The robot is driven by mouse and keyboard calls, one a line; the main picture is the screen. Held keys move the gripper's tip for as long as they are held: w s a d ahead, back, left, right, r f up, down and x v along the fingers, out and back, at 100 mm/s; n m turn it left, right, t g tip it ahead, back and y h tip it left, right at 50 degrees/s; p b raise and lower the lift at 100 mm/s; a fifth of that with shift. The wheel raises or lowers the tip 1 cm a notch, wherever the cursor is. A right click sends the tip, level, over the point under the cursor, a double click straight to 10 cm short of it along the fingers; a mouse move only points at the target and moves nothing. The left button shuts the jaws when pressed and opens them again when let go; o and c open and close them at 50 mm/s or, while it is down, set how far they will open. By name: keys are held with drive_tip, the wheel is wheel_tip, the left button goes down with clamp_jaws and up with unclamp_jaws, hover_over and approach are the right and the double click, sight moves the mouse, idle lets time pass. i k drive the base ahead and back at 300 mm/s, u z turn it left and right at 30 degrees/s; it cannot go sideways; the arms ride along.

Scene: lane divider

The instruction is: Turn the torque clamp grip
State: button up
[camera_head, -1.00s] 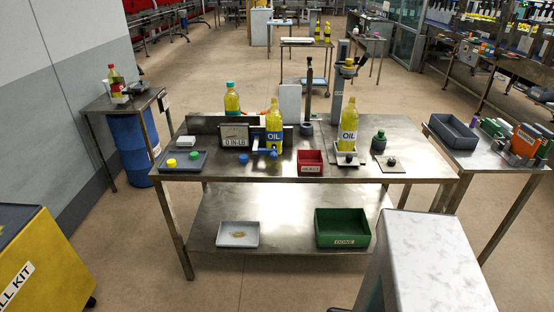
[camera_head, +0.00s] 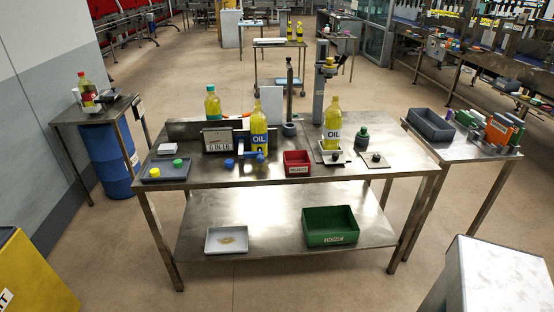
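The steel workbench (camera_head: 230,176) stands ahead. Near its middle left, a yellow oil bottle (camera_head: 259,131) stands upright at a blue clamp-like part (camera_head: 248,157), with a small blue knob at its front. This looks like the torque clamp, but its grip is too small to make out clearly. A gauge box with a display (camera_head: 218,140) stands just left of the bottle. A second oil bottle (camera_head: 332,127) stands upright on a small plate under a grey column (camera_head: 320,85). My gripper is not in view.
On the bench are a grey tray with caps (camera_head: 150,178) and a red bin (camera_head: 297,168). A green bin (camera_head: 330,237) and white tray (camera_head: 222,249) are on the lower shelf. A yellow cart (camera_head: 25,270) and a pale block (camera_head: 495,280) flank the open floor.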

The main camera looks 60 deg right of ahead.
sight(260, 158)
drive_tip(key=u, duration=0.85)
drive_tip(key=k, duration=0.1)
drive_tip(key=z, duration=2.1)
drive_tip(key=i, duration=0.15)
drive_tip(key=u, duration=0.75)
drive_tip(key=i, duration=0.65)
drive_tip(key=z, duration=0.15)
drive_tip(key=k, duration=0.15)
drive_tip(key=z, duration=0.05)
